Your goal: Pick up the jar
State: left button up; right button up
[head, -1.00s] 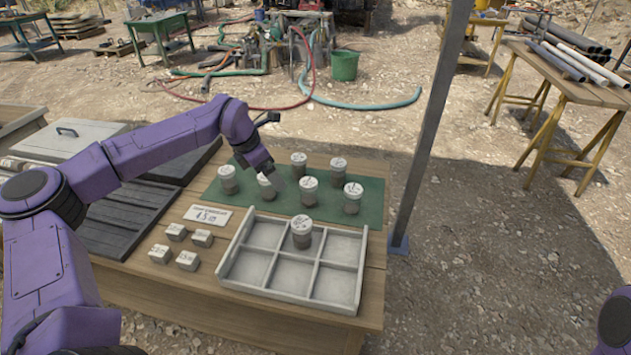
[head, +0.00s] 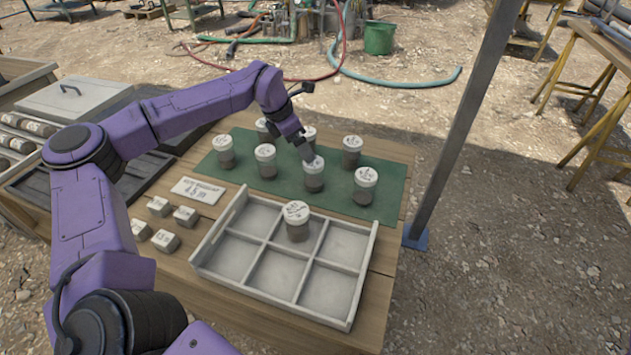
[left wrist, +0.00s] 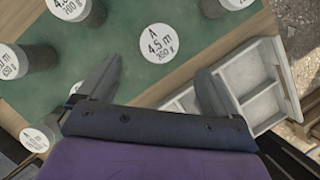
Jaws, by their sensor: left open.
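Several grey jars with white labelled lids stand upright on a green mat (head: 385,207). My left gripper (head: 304,153) is open and empty, close over a front-row jar (head: 313,177). In the left wrist view a jar lid marked "A 4.5 m 260 g" (left wrist: 158,42) lies just beyond and between the open fingers (left wrist: 157,72); the jaws are not closed on it. Other front-row jars are at the right (head: 365,187) and left (head: 265,162). One more jar (head: 297,222) stands in a back compartment of the divided tray (head: 268,291). My right gripper is out of view.
A white card (head: 198,190) and several small labelled blocks (head: 165,240) lie left of the tray. A grey metal post (head: 465,130) rises by the table's right edge. The other tray compartments are empty.

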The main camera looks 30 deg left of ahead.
aim_at(316, 168)
pick_arm(q)
jog(key=x, duration=1.2)
jog(key=shift+p, duration=0.3)
jog(key=c, duration=1.3)
